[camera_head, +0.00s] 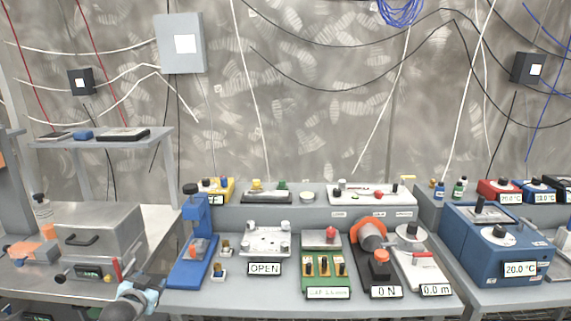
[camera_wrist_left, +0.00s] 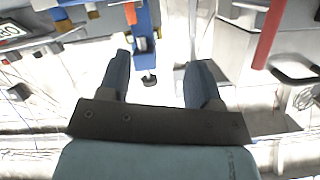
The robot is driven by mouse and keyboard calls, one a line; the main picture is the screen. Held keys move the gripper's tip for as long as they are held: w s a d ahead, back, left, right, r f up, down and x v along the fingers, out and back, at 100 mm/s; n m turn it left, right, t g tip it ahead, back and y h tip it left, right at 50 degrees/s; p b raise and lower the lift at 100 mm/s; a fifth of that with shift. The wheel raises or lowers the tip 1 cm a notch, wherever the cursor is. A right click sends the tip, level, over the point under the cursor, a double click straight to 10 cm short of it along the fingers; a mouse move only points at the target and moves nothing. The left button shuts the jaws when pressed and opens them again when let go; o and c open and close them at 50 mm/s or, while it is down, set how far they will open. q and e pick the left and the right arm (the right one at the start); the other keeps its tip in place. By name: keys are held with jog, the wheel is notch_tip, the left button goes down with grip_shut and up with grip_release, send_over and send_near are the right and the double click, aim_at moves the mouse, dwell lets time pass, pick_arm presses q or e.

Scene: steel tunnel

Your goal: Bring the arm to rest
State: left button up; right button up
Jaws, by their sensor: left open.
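My left gripper (camera_head: 141,294) is low in the head view, in front of the gap between the left bench and the middle bench. In the left wrist view its two dark fingers (camera_wrist_left: 160,78) stand apart with nothing between them. The blue upright stand (camera_head: 190,245) is just right of the gripper in the head view. It also shows beyond the fingertips in the left wrist view (camera_wrist_left: 143,20). My right gripper is in neither view.
A grey box with a handle (camera_head: 98,235) and a red-tipped lever device (camera_head: 90,271) stand left of the gripper. The middle bench holds an OPEN-labelled plate (camera_head: 265,242), a green board (camera_head: 325,275) and an orange-ringed motor (camera_head: 370,235). A blue bath (camera_head: 497,250) stands right.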

pick_arm(q)
jog(key=s+d+f+g+h+b, duration=0.1)
jog(key=s+d+f+b, duration=0.1)
jog(key=s+d+f, duration=0.65)
jog(key=s+d+f+g+h+b, duration=0.1)
jog(key=s+d+f+b, duration=0.15)
jog(key=s+f, duration=0.6)
jog(key=s+d+g+h+b, duration=0.1)
jog(key=s+d, duration=0.3)
jog(key=s, duration=0.7)
jog(key=s+d+h+b, duration=0.15)
jog(key=s+d, duration=0.25)
jog(key=s, duration=0.6)
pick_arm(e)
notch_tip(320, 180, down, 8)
pick_arm(q)
notch_tip(320, 180, up, 16)
jog(key=s+a+y+p, duration=0.1)
jog(key=s+a+p, duration=0.1)
jog(key=p, duration=2.3)
jog(key=shift+r+g, duration=0.2)
jog(key=shift+g, duration=0.2)
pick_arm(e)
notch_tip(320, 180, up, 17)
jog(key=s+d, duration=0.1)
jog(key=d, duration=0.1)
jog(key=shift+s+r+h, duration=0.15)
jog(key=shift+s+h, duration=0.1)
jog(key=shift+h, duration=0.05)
